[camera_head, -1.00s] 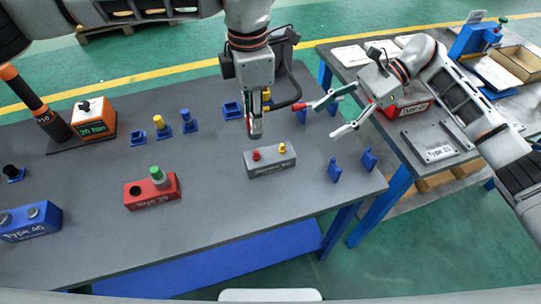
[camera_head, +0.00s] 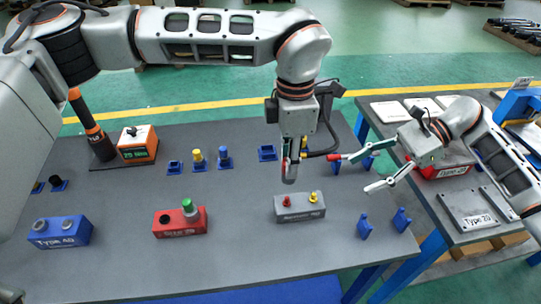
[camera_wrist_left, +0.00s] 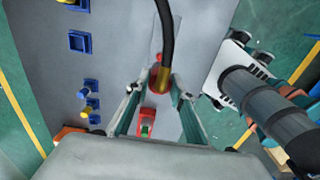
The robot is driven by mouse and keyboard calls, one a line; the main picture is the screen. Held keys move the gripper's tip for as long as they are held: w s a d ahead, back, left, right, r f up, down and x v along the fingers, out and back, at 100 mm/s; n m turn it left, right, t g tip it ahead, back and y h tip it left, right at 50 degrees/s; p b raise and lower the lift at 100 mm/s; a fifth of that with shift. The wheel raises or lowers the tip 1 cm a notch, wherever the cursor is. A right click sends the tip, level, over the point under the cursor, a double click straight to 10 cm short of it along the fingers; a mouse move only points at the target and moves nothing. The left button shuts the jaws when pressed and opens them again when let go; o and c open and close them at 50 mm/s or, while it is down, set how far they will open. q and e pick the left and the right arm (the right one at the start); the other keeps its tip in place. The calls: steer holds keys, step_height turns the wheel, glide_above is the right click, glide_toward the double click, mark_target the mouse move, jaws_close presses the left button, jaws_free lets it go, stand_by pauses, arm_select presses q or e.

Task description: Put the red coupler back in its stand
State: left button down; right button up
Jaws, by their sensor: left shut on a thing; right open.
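My left gripper (camera_head: 289,178) is shut on a red piece, apparently the red coupler (camera_head: 284,166), mostly hidden by the fingers. It is just above and behind the grey box (camera_head: 299,215). The left wrist view shows a black hose (camera_wrist_left: 166,30) with a brass end (camera_wrist_left: 165,76) running between the fingers. Two empty blue stands (camera_head: 267,150) (camera_head: 174,166) stand near the back. Yellow (camera_head: 196,155) and blue (camera_head: 223,153) couplers sit in stands between them. My right gripper (camera_head: 350,174) is open and empty, right of the left one.
A red box (camera_head: 180,228) with a green coupler (camera_head: 189,208) stands centre-left; a blue box (camera_head: 60,232) is left. An orange display box (camera_head: 137,146) is at the back left. Blue brackets (camera_head: 366,226) (camera_head: 401,220) stand near the right edge. The grey tabletop between is mostly clear.

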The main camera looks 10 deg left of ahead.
stand_by(0.4)
arm_select(q)
steer(key=w+a+f+b, duration=0.1)
steer(key=w+a+f, duration=0.15)
steer(key=w, duration=0.45)
steer(key=w+a+f+b, duration=0.1)
steer(key=w+a, duration=0.2)
steer(key=w, duration=0.4)
steer(key=w+a+f+b, duration=0.1)
steer(key=w+a+f, duration=0.15)
steer(key=w, duration=0.45)
arm_select(e)
step_height(320, 180, down, 4)
steer(key=shift+s+r, duration=0.1)
steer(key=shift+f+b, duration=0.35)
steer(key=shift+f, duration=0.5)
arm_select(q)
steer(key=shift+w+a+f, duration=0.15)
steer(key=shift+f, duration=1.05)
steer(key=shift+w+a+f, duration=0.1)
steer(key=shift+a+f, duration=0.05)
steer(key=shift+f, duration=1.05)
arm_select(e)
steer(key=shift+f, duration=0.3)
arm_select(q)
steer(key=shift+f, duration=0.15)
arm_select(e)
steer(key=shift+f, duration=0.1)
